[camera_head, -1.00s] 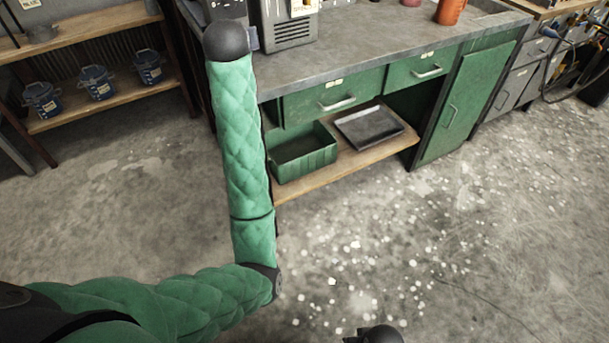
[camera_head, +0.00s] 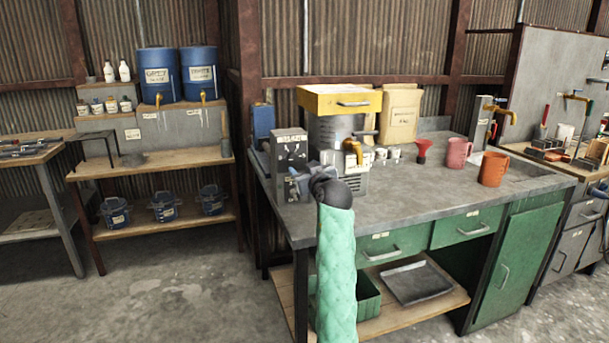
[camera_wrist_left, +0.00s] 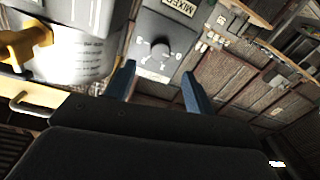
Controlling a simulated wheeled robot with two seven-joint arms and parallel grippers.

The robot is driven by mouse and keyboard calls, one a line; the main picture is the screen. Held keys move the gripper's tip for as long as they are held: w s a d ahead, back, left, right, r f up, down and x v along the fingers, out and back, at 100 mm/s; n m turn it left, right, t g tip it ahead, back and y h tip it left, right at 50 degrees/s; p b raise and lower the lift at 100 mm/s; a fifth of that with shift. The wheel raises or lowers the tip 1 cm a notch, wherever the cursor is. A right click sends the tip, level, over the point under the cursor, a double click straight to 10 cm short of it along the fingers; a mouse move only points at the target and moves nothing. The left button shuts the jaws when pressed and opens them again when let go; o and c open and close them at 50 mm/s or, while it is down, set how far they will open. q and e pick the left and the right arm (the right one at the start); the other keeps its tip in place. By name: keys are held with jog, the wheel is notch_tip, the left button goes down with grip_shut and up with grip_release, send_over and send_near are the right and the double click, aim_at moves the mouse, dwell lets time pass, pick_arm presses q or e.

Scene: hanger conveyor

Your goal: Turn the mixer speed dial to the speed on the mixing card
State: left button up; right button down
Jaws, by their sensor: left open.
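The mixer speed dial (camera_wrist_left: 158,49), a round dark knob with small marks around it, is on a grey control box (camera_wrist_left: 182,38) labelled MIXER. My left gripper (camera_wrist_left: 160,88) is open, with its two blue fingers on either side of the dial in the left wrist view; I cannot tell whether they touch it. In the head view the gripper (camera_head: 310,181) is in front of the dark control box (camera_head: 289,148) on the bench, and the dial cannot be made out. I cannot pick out the mixing card or read a speed. My right gripper is not in view.
Beside the box stands a machine with a yellow top (camera_head: 338,101), a yellow tap (camera_head: 353,150) and a vented grey base (camera_head: 354,184). A paper sack (camera_head: 400,114), a red funnel (camera_head: 422,150) and mugs stand further right. The bench top (camera_head: 400,205) is clear in front.

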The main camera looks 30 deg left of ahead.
aim_at(294, 159)
pick_arm(q)
jog(key=p+x, duration=0.1)
jog(key=x, duration=0.6)
jog(key=shift+w+a, duration=0.2)
jog(key=c, duration=1)
